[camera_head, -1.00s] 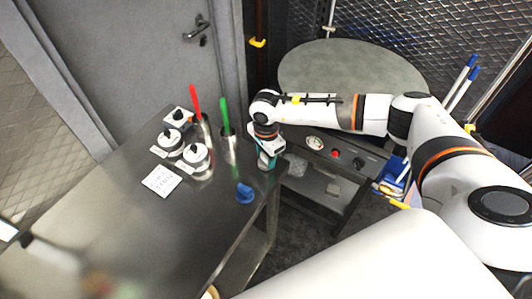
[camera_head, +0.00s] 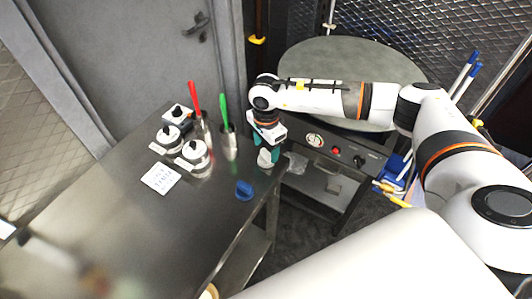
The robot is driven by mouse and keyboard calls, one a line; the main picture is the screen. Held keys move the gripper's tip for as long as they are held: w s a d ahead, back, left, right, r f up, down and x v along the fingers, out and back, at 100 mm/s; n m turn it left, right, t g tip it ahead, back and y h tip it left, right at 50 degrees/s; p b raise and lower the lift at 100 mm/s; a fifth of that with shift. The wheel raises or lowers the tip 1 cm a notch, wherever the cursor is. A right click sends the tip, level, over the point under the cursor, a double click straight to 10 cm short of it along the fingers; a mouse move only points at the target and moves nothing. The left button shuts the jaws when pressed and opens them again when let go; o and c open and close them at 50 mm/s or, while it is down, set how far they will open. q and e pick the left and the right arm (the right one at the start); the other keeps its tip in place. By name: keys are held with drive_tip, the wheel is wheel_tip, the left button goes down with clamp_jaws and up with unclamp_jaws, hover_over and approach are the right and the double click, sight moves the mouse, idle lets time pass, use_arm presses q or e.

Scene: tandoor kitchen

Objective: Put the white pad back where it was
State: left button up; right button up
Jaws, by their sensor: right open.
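My right gripper (camera_head: 267,162) points down at the right edge of the steel table (camera_head: 185,235). Its teal fingers are open. A small white pad-like piece (camera_head: 265,157) shows at the fingertips, standing on or just above the tabletop; the fingers partly hide it, and I cannot tell if they touch it. A flat white sheet with handwriting (camera_head: 160,178) lies on the table farther left, in front of the lidded pots. My left gripper is not in view.
A blue object (camera_head: 244,190) lies near the table edge. A round grey surface (camera_head: 350,75) is behind.

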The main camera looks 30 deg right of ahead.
sight(266, 152)
wheel_tip(266, 152, up, 9)
drive_tip(key=b, duration=0.2)
drive_tip(key=shift+b, duration=0.35)
